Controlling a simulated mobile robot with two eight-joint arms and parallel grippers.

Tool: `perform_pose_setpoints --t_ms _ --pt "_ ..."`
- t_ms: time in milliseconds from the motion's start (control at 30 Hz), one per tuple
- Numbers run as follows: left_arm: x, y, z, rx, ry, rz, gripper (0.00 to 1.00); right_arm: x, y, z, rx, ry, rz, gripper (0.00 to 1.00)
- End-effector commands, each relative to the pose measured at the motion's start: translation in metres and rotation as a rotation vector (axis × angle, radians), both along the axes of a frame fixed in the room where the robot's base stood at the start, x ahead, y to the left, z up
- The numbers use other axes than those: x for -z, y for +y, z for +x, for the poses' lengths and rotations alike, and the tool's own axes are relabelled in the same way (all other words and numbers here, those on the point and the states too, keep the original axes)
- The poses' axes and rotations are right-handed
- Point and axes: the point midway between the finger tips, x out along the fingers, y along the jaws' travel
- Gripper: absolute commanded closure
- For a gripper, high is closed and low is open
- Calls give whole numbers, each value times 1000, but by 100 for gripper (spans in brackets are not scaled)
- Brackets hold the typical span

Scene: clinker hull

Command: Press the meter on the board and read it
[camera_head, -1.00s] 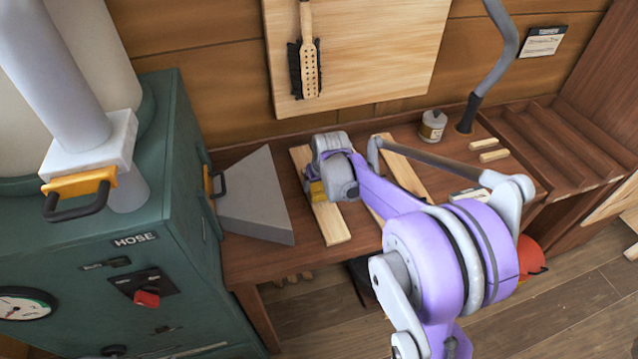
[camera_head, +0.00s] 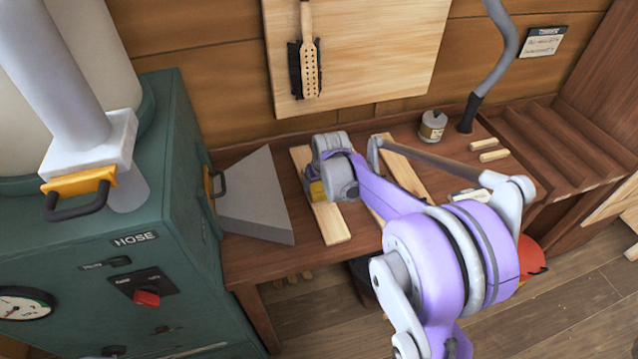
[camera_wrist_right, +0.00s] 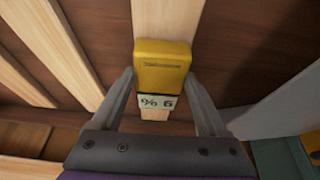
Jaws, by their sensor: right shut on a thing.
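The meter is a small yellow block with a pale display, shown in the right wrist view (camera_wrist_right: 163,66). Its display (camera_wrist_right: 157,102) shows "6" and "%", upside down or turned in part. It rests against a light wooden board (camera_wrist_right: 180,18), which also shows in the head view (camera_head: 331,222) on the bench. My right gripper (camera_wrist_right: 160,88) is shut on the meter, one finger on each side of it. In the head view the meter shows only as a yellow patch (camera_head: 317,191), mostly hidden by my wrist. My left gripper is not in view.
The bench (camera_head: 250,262) holds a grey wedge-shaped hood (camera_head: 262,205), another board (camera_head: 402,168), a small labelled jar (camera_head: 432,125) and two short wood pieces (camera_head: 488,149). A green cabinet (camera_head: 185,240) stands at the left. A brush (camera_head: 309,65) hangs on the wall panel.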

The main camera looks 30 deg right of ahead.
Motion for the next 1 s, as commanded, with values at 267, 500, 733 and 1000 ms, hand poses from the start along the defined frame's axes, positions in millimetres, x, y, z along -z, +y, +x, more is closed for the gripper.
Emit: perform_pose_setpoints --t_ms 267,500,733,1000 --pt "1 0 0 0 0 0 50 2 1 -1 -1 5 1 89" --pt "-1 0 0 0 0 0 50 0 1 -1 -1 5 1 89" --pt "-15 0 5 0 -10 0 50 -20 0 0 0 1 1 89" --pt "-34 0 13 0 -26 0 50 -48 0 1 0 -1 1 89"
